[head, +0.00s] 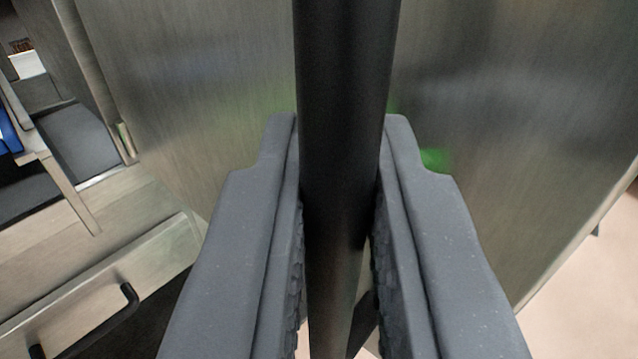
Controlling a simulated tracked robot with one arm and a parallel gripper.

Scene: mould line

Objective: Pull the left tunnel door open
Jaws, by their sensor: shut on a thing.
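The tunnel door (510,130) is a brushed metal panel that fills the middle and right of the view. A thick black bar handle (345,90) runs upright in front of it, from the top edge down between my fingers. My gripper (340,160) is shut on this handle, one grey finger on each side. The door stands at an angle to the metal frame at the left, and the opening beside it shows there. The handle's lower end is partly hidden by my fingers.
Inside the opening at left lies a dark belt (75,145), with a blue item (10,135) and a white item (28,65) at the edge. Below is a metal front with a smaller black handle (125,310). Pale floor (590,275) shows clear at lower right.

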